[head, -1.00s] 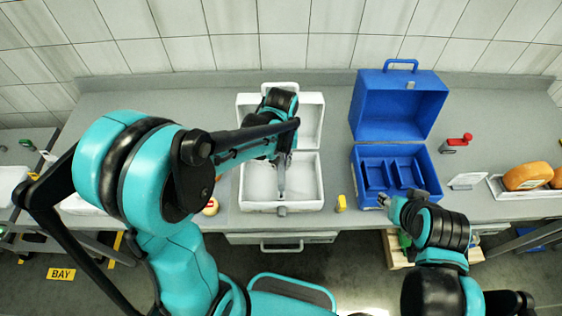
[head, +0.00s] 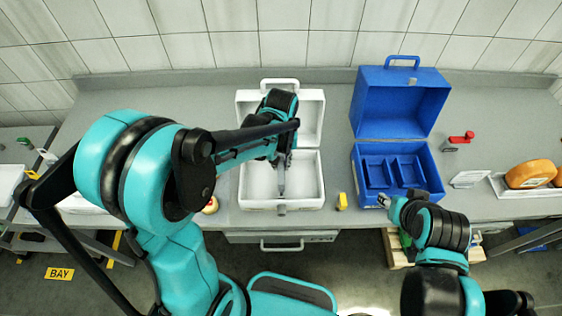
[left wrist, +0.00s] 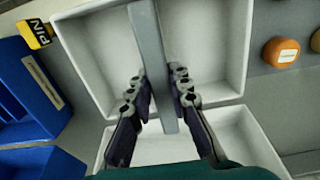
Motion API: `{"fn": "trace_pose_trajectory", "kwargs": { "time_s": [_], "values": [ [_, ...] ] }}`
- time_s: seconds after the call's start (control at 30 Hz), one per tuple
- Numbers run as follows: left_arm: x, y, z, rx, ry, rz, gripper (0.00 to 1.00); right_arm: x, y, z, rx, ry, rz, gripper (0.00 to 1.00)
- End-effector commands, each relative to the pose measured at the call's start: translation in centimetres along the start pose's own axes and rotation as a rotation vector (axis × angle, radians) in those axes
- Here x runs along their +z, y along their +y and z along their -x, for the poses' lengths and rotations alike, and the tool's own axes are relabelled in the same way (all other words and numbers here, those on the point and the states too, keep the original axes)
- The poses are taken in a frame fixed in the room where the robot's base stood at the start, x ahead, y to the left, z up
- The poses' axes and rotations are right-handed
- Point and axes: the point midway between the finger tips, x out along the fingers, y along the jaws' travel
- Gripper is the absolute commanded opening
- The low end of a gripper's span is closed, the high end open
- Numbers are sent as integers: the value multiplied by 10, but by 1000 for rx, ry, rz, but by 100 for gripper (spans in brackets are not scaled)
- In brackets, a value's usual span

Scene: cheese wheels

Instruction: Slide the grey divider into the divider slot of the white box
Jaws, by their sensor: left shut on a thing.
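The white box (head: 318,187) stands open on the counter, its lid raised at the back. My left gripper (head: 284,160) is over the inside of the box and shut on the grey divider (head: 281,184). In the left wrist view the divider (left wrist: 150,45) is a long grey strip between the two fingers (left wrist: 160,92), crossing the middle of the white box (left wrist: 83,50). The slot is hidden, and I cannot tell whether the divider touches it. My right gripper (head: 387,200) is at the front of the blue box; its jaw state is unclear.
The open blue box (head: 436,176) with inner dividers stands to the right. A small yellow block (head: 342,201) sits between the boxes. A red-handled tool (head: 461,138), a card (head: 468,179) and a cheese wheel (head: 528,175) are farther right. A round jar (head: 211,206) is left of the white box.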

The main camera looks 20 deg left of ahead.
Motion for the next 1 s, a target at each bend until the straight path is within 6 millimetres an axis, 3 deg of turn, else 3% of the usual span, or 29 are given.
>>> {"fn": "trace_pose_trajectory", "kwargs": {
  "time_s": [1.0],
  "values": [
    [0,0,-26,0,0,0,0,13,0,-19,0,0,0,40]
  ]
}}
